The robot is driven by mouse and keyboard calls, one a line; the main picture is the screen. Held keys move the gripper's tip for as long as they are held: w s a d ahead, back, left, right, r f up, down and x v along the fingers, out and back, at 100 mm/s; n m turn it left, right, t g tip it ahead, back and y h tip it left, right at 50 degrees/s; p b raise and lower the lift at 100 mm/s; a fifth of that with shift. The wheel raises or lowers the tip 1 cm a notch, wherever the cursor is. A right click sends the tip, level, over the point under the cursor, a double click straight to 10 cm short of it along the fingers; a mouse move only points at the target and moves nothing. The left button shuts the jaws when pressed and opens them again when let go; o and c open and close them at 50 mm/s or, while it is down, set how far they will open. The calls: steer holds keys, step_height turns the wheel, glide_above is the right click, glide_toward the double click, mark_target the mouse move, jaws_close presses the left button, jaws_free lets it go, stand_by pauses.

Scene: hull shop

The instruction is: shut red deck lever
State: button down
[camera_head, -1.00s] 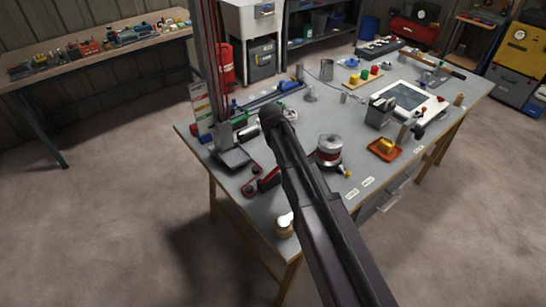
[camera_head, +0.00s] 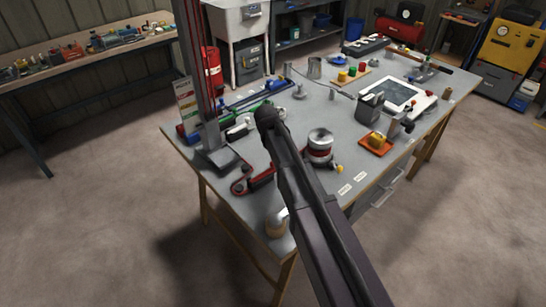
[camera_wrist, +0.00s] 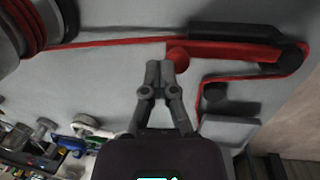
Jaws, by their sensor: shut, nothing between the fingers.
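The red lever (camera_wrist: 230,51) shows in the wrist view as a long red bar beside a dark block (camera_wrist: 235,32). Its rounded left end lies just above and right of my fingertips. In the head view the red lever (camera_head: 262,180) lies on the near part of the grey bench (camera_head: 225,193), partly behind my arm. My gripper (camera_wrist: 165,72) is shut and empty, with its fingertips close to the lever's left end; I cannot tell if they touch. In the head view my arm hides the gripper.
A winch drum (camera_head: 320,146) stands right of my arm. A red line (camera_wrist: 115,42) runs from the drum towards the lever and bends near dark round posts (camera_wrist: 214,92). A dark upright post (camera_head: 203,80) rises at the bench's left. An orange tray (camera_head: 377,146) lies further right.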

steer(key=shift+s+a, duration=0.1)
steer(key=shift+s, duration=0.1)
steer(key=shift+s+a+f, duration=0.2)
steer(key=shift+s+a, duration=0.3)
steer(key=shift+s, duration=0.05)
stand_by(0.4)
steer(key=shift+w+r, duration=0.1)
steer(key=shift+r, duration=0.05)
steer(key=shift+w+r+p, duration=0.1)
steer(key=shift+r+p, duration=0.25)
steer(key=w+d+r+p, duration=0.1)
steer(key=w+r+p, duration=0.1)
steer(key=r+p, duration=0.4)
steer(key=w+d+r+p, duration=0.2)
steer(key=r+p, duration=0.4)
stand_by(0.3)
steer(key=shift+r, duration=0.1)
stand_by(0.5)
